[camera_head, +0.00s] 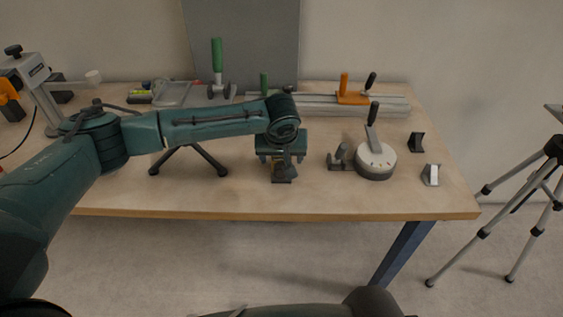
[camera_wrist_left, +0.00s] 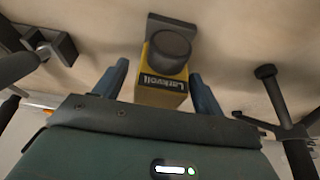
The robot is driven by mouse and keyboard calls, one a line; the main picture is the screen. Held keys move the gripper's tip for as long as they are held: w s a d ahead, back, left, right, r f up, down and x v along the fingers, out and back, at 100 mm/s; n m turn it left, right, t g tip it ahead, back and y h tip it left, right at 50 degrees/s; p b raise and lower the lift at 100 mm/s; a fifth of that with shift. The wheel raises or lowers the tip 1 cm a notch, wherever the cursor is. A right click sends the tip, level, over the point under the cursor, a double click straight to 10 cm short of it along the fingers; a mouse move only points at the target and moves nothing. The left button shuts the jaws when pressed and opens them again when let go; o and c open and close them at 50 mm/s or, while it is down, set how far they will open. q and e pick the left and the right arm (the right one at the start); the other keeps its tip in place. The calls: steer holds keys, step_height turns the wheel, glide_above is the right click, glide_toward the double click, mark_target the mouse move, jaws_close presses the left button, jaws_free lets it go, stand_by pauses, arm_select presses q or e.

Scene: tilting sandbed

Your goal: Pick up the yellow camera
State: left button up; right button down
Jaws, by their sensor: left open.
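In the left wrist view, the yellow camera (camera_wrist_left: 160,86) has a dark round lens and a label reading "Larkvoll", seen upside down. A grey block or plate (camera_wrist_left: 172,24) shows just beyond the lens. My left gripper (camera_wrist_left: 159,72) is open, with one blue finger on each side of the camera. Gaps show between the fingers and its body, so it is not gripped. In the head view, my left gripper (camera_head: 281,165) points down over the table, and its wrist and hand hide most of the camera. My right gripper is not in view.
On the wooden table (camera_head: 330,203), a round grey device with a lever (camera_head: 375,160) stands right of my gripper. Two small metal brackets (camera_head: 431,175) (camera_head: 416,142) lie farther right. A black tripod (camera_head: 205,158) stands to the left. A rail with an orange clamp (camera_head: 352,97) lies behind. The front strip is clear.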

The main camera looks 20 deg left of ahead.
arm_select(q)
steer(key=shift+w+f, duration=0.1)
steer(key=shift+f, duration=0.15)
steer(key=shift+c, duration=0.4)
steer(key=shift+r, duration=0.1)
steer(key=c, duration=1.3)
